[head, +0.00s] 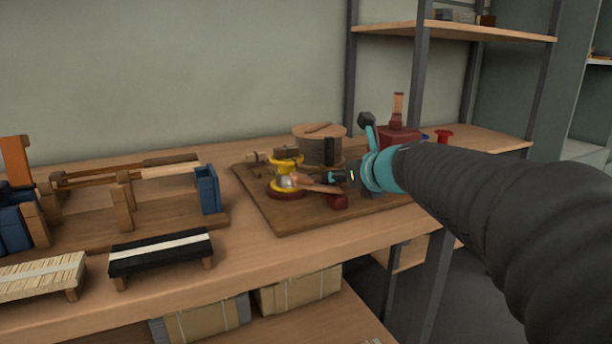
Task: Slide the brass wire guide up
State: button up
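A yellow, brass-coloured piece (285,163) stands on a round dark red base on the brown wooden board (262,208). It looks like the brass wire guide, but it is small and I cannot make out its parts. My gripper (338,178) is just right of it, reaching in from the right. A reddish-brown handle-like bar (318,187) lies between the gripper and the brass-coloured piece. I cannot tell whether the fingers touch anything or how far apart they are. My teal wrist and dark arm hide the right part of the board.
A wooden drum (320,148) stands behind the brass-coloured piece. A dark red block (398,137) with an upright wooden handle is behind my wrist. A wooden frame with blue blocks (208,190) and brushes (160,252) fill the left. Shelf posts rise behind. The bench front between board and brushes is clear.

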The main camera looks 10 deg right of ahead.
aim_at(331, 161)
jog(key=shift+w+a, duration=0.1)
jog(key=shift+w, duration=0.05)
grip_shut()
notch_tip(331, 161, up, 3)
jog(key=p, duration=0.3)
jog(key=shift+r+p, duration=0.2)
jog(key=shift+p, duration=0.1)
grip_release()
